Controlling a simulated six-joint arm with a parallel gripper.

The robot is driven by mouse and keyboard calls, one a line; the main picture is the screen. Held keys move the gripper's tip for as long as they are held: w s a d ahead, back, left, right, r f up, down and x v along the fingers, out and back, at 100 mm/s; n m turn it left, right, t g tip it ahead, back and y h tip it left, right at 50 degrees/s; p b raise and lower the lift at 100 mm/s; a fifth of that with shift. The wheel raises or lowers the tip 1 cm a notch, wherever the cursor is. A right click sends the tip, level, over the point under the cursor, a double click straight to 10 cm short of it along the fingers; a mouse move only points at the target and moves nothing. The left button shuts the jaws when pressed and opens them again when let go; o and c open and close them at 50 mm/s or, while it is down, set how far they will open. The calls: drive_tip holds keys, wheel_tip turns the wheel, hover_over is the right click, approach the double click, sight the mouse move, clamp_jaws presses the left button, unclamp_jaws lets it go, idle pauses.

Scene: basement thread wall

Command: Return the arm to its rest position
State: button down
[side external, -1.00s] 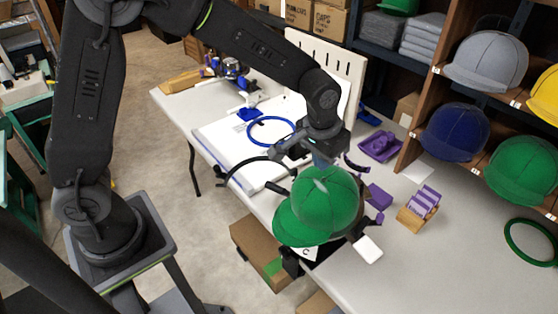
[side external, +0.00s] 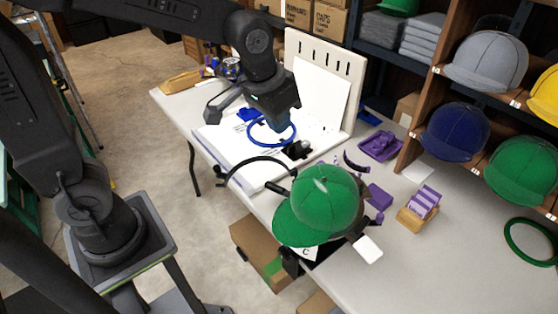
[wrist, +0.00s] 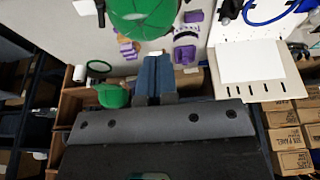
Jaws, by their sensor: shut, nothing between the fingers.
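My gripper (side external: 283,122) hangs above the middle of the table, left of and above the green cap, with a blue hoop behind it in the picture. In the wrist view its two blue-grey fingers (wrist: 153,78) are together with nothing between them. The green cap (side external: 318,205) sits on a holder at the table's front edge, apart from my gripper. The cap also shows at the top of the wrist view (wrist: 143,14). Most of the holder is hidden under the cap.
A slotted white board (side external: 322,75) stands behind my gripper. The blue hoop (side external: 252,138) lies on white sheets. A purple tray (side external: 380,146), a small wooden rack (side external: 418,212) and a green hoop (side external: 531,243) are on the table. Shelves with caps (side external: 487,57) stand right.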

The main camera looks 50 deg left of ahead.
drive_tip(key=s+a+r+t, duration=0.1)
drive_tip(key=s+a, duration=0.1)
drive_tip(key=s, duration=0.5)
drive_tip(key=s+a+r+t, duration=0.1)
drive_tip(key=s+a+r, duration=0.1)
drive_tip(key=s, duration=0.4)
drive_tip(key=shift+s+a, duration=0.4)
drive_tip(key=shift+a, duration=0.1)
idle(0.6)
